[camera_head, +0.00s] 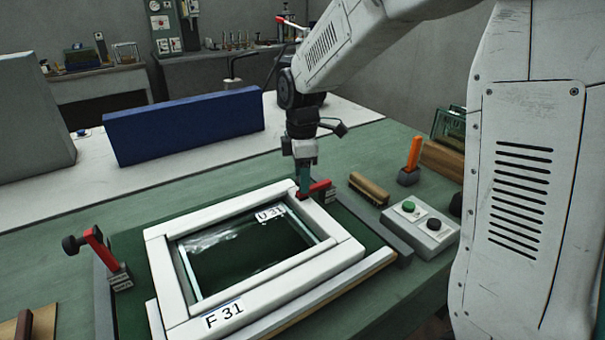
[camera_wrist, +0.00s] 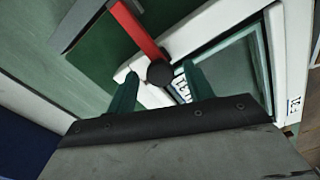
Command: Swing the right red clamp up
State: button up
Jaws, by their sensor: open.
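The right red clamp (camera_head: 319,188) lies low, its arm reaching over the far right corner of the white frame (camera_head: 160,262). In the wrist view its red arm (camera_wrist: 138,29) ends in a black knob (camera_wrist: 160,73). My gripper (camera_head: 303,186) points down at this end of the clamp. In the wrist view my gripper (camera_wrist: 161,80) has its two green fingers apart, one on each side of the knob. I cannot tell whether either finger touches it. The left red clamp (camera_head: 95,247) is tilted up, clear of the frame.
A glass pane (camera_head: 235,255) sits inside the frame. Right of the frame are a brush (camera_head: 369,188), a button box (camera_head: 421,232) and an orange-handled tool (camera_head: 413,155). A blue block (camera_head: 185,125) stands behind.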

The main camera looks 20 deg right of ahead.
jog(key=shift+c, duration=0.3)
jog(key=c, duration=1)
grip_shut()
jog(key=shift+r, duration=0.1)
